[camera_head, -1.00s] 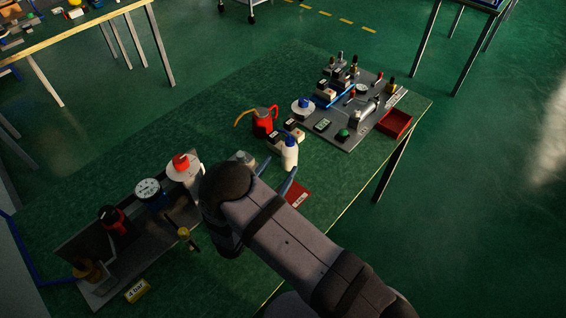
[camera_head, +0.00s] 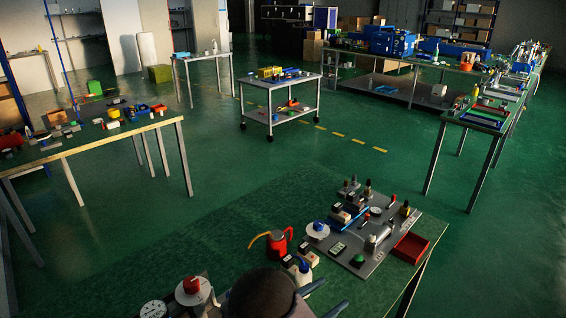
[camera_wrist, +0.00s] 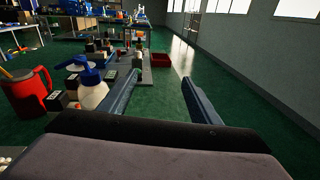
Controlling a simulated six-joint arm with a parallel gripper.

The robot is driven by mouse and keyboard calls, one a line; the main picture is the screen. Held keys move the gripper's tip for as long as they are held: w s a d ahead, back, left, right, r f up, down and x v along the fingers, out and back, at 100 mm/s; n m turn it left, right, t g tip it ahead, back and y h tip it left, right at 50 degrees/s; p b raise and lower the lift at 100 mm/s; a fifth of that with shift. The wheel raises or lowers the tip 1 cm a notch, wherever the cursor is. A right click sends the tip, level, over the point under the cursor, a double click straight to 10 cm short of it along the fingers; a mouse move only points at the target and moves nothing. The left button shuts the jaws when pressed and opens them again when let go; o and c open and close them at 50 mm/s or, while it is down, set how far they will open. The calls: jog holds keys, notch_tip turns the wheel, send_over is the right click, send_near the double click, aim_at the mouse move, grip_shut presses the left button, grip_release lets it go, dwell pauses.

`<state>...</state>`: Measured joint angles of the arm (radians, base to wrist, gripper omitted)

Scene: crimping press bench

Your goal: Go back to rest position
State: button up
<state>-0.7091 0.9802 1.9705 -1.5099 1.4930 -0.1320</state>
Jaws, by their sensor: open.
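My gripper (camera_wrist: 160,92) is open and empty in the wrist view, its two blue-grey fingers spread apart above the green bench top. In the head view, my gripper's fingers (camera_head: 325,299) show at the bottom edge, beside my dark rounded wrist. The lower part of my arm is out of the picture.
A red oil can (camera_head: 279,243) stands left of the bottle. A grey fixture plate (camera_head: 362,265) with several fittings and a red tray (camera_head: 410,247) lie farther right. A gauge (camera_head: 153,309) and a red-topped part (camera_head: 191,285) stand at lower left. The green bench (camera_head: 215,240) is clear at left.

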jog(key=s+d+r+m+g+y+p, duration=0.1)
jog(key=s+d+r+m+g+y, duration=0.1)
jog(key=s+d+m+g, duration=1.05)
jog(key=s+a+r+m+t+y+p, duration=0.1)
jog(key=s+a+r+m+t+y, duration=0.1)
jog(key=s+a+m+y, duration=0.6)
jog(key=m+y, duration=0.3)
jog(key=m, duration=0.1)
jog(key=shift+a+r+p, duration=0.3)
jog(key=shift+a+r, duration=0.1)
